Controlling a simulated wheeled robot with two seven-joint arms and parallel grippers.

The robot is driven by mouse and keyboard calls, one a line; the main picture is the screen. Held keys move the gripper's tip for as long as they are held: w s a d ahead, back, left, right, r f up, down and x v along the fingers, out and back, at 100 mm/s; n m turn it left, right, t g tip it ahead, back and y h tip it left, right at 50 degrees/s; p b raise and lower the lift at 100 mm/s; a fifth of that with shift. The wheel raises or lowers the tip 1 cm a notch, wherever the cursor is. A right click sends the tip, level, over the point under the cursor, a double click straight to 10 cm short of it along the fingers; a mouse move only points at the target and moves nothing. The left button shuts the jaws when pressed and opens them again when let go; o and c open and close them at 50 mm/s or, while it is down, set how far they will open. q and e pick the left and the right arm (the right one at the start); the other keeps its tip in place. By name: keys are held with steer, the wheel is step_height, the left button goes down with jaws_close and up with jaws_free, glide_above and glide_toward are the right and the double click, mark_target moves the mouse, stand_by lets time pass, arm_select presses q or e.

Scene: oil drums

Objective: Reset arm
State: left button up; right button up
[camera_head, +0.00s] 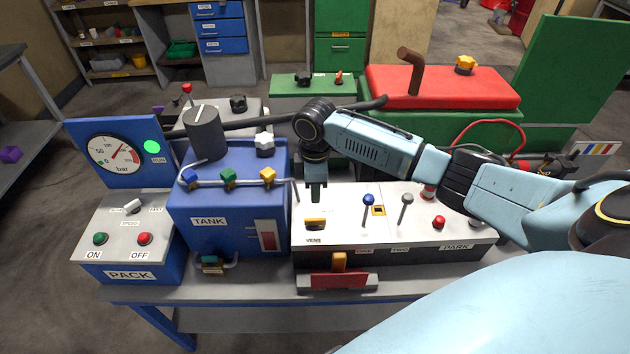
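My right arm comes in from the right and reaches across the white control panel (345,228). Its gripper (316,192) points down above the left back part of that panel, just right of the blue tank box (210,222). The fingers show as one narrow dark shape, so I cannot tell whether they are open or shut. No held thing is visible. Below the gripper, a small yellow-and-black switch (315,223) sits on the panel. My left gripper is not in view.
A blue lever (368,200), a grey lever (406,200) and a red button (439,222) stand on the panel. The pack box (125,235) and gauge (113,152) are at left. A red-topped green machine (440,88) stands behind my arm. A dark hose crosses behind the gripper.

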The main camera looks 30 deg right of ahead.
steer(key=shift+r, duration=0.85)
